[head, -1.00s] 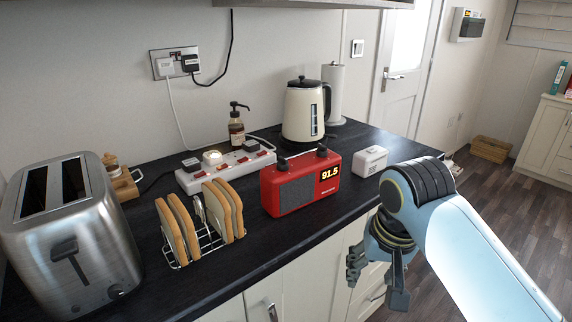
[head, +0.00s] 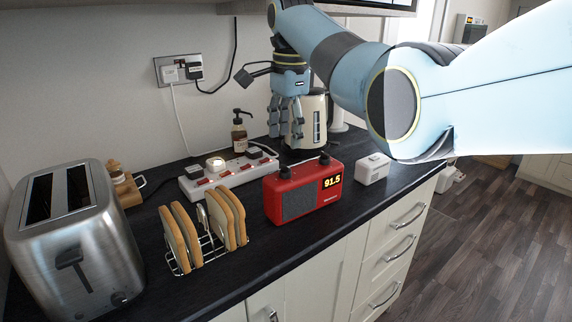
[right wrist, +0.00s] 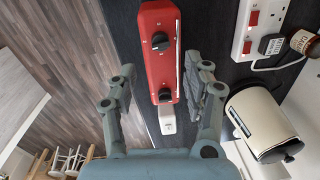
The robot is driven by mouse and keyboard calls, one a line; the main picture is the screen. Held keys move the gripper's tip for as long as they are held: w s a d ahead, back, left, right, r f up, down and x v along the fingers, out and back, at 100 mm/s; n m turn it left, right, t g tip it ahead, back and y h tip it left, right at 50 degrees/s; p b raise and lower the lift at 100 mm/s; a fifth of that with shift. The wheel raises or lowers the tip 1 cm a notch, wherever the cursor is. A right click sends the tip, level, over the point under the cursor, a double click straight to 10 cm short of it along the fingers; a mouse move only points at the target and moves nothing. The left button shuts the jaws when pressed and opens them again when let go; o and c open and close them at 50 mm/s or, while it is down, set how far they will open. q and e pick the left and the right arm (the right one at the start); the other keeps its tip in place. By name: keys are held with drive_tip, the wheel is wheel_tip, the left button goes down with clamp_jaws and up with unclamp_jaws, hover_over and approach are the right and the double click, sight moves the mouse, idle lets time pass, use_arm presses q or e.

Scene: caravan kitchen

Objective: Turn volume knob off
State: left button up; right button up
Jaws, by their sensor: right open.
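The red radio (head: 278,204) stands on the dark worktop, its display reading 91.5. Two black knobs sit on its top, a left knob (head: 285,172) and a right knob (head: 324,158). In the right wrist view one knob (right wrist: 160,41) is farther up and the other knob (right wrist: 165,95) lies lower, near the white box; their labels are too small to read. My right gripper (head: 288,138) points down above the radio, open and empty, touching neither knob. In the wrist view its fingers (right wrist: 166,72) are spread on either side of the radio's top. My left gripper is out of view.
A cream kettle (head: 305,142) stands close behind my right gripper. A white power strip (head: 230,177), toast rack (head: 198,262) and steel toaster (head: 75,245) are to the left. A small white box (head: 372,168) sits right of the radio.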

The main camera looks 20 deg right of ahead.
sight(286, 166)
drive_tip(key=f, duration=0.8)
drive_tip(key=shift+w+f, duration=0.2)
drive_tip(key=shift+w, duration=0.1)
drive_tip(key=shift+c, duration=0.3)
clamp_jaws()
